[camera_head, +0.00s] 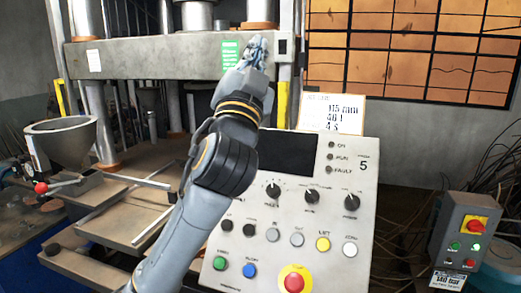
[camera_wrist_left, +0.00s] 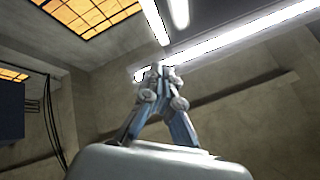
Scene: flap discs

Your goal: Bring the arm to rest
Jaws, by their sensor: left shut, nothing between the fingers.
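My left arm rises from the bottom of the head view, in front of the machine. My left gripper (camera_head: 257,45) is at its top end, before the grey press beam and beside a green label (camera_head: 230,54). It points up. In the left wrist view the gripper (camera_wrist_left: 160,70) shows its fingers brought together at the tips, with nothing between them. Behind it are the ceiling lamps and a bare wall. My right gripper is in neither view.
A control panel (camera_head: 340,200) with knobs and buttons stands right of my arm, with a red emergency button (camera_head: 294,281). A metal hopper (camera_head: 62,140) and red-knobbed lever (camera_head: 41,188) are at left. A small control box (camera_head: 461,240) is at right.

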